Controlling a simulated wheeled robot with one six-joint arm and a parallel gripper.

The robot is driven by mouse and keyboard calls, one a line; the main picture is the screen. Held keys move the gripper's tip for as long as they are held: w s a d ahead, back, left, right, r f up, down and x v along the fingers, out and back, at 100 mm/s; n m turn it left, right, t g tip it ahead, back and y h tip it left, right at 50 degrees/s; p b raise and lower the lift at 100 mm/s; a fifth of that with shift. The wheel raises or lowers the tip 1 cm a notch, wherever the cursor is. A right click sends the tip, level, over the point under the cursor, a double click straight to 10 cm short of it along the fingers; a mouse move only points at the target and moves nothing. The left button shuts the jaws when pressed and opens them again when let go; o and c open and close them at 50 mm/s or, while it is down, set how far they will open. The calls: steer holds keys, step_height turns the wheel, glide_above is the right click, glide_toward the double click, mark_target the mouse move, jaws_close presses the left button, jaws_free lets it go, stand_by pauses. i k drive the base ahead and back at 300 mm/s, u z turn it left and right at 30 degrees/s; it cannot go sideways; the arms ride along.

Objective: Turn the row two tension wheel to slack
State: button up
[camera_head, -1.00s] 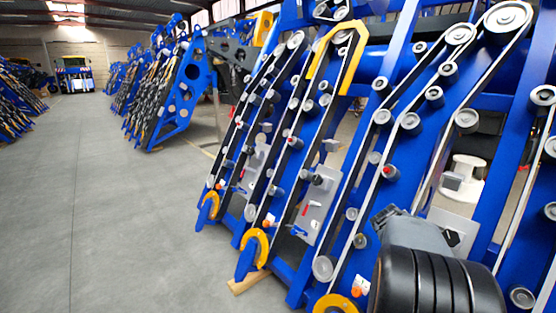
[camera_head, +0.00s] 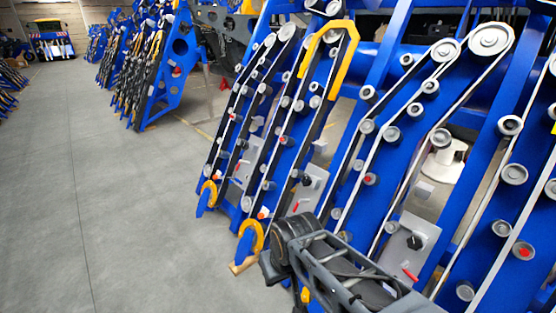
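Slanted blue rows carry belts, pulleys and grey plates. One grey plate (camera_head: 312,184) holds a black knob-like wheel (camera_head: 306,180) and a red lever (camera_head: 296,207). A nearer plate (camera_head: 394,248) to the right holds another black wheel (camera_head: 414,242) and a red lever (camera_head: 410,274). No row label is legible, so I cannot tell which wheel belongs to row two. My dark grey arm reaches in from the bottom right. Its end, my gripper (camera_head: 271,267), appears low beside the yellow guide, apart from both wheels in the picture. Its fingers are not clear.
A yellow curved guide (camera_head: 251,239) and a wooden block (camera_head: 243,264) are at the foot of a row, close to my arm. A white round-topped object (camera_head: 444,160) stands behind the rows. Open grey floor (camera_head: 130,220) lies to the left.

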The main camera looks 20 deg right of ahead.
mark_target(415, 242)
steer(key=z, duration=2)
steer(key=k, duration=1.3)
steer(key=u, duration=0.7)
steer(key=i, duration=0.5)
steer(key=u, duration=0.8)
steer(key=i, duration=0.8)
steer(key=z, duration=0.75)
steer(key=i, duration=0.5)
steer(key=z, duration=0.65)
